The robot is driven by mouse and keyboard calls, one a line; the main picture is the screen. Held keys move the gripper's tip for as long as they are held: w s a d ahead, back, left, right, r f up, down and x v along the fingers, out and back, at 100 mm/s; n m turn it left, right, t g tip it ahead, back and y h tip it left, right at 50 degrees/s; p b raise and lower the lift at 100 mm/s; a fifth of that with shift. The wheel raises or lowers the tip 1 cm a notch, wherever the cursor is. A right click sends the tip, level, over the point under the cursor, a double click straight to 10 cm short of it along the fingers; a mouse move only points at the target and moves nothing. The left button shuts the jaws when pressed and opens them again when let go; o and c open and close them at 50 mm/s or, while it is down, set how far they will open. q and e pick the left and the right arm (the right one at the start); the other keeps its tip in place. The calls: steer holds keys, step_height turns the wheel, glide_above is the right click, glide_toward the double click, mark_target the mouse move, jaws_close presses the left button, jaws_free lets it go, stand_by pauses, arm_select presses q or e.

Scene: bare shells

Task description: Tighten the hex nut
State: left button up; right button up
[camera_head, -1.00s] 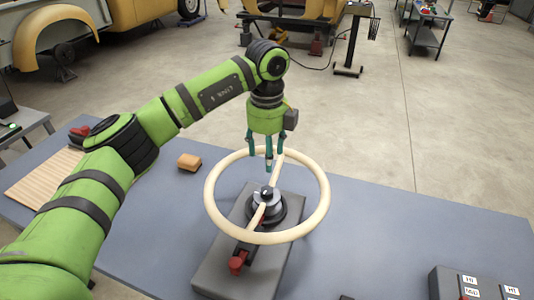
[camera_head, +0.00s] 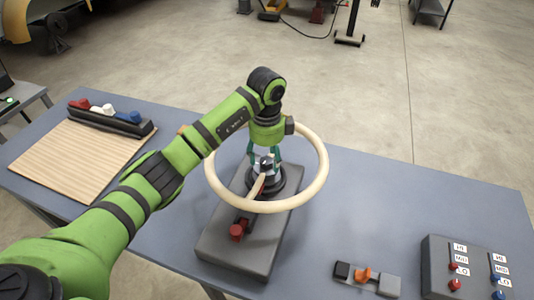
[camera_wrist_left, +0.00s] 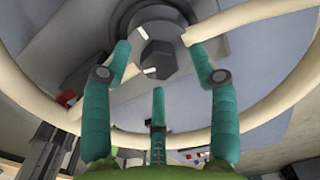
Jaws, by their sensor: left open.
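The dark hex nut (camera_head: 266,164) sits at the hub of a cream steering wheel (camera_head: 322,172) mounted on a grey stand (camera_head: 228,252). My left gripper (camera_head: 264,153) is over the hub, pointing down, with its teal fingers open around the nut's position. My right gripper does not show.
A red knob (camera_head: 237,231) is on the stand's front. A wooden board (camera_head: 75,158) and a rack of coloured pieces (camera_head: 110,120) lie at left. A switch box (camera_head: 440,258) and a small orange-topped device (camera_head: 362,276) are at right. The blue-grey table is clear between.

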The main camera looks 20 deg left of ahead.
arm_select(q)
steer(key=shift+f, duration=0.3)
steer(key=c, duration=1.1)
steer(key=shift+m, duration=0.3)
steer(key=shift+c, duration=0.2)
steer(key=m+b, duration=0.2)
steer(key=m, duration=0.1)
steer(key=shift+f, duration=0.15)
steer(key=shift+m+b, duration=1.1)
steer(key=shift+m, duration=0.9)
steer(key=shift+s, duration=0.1)
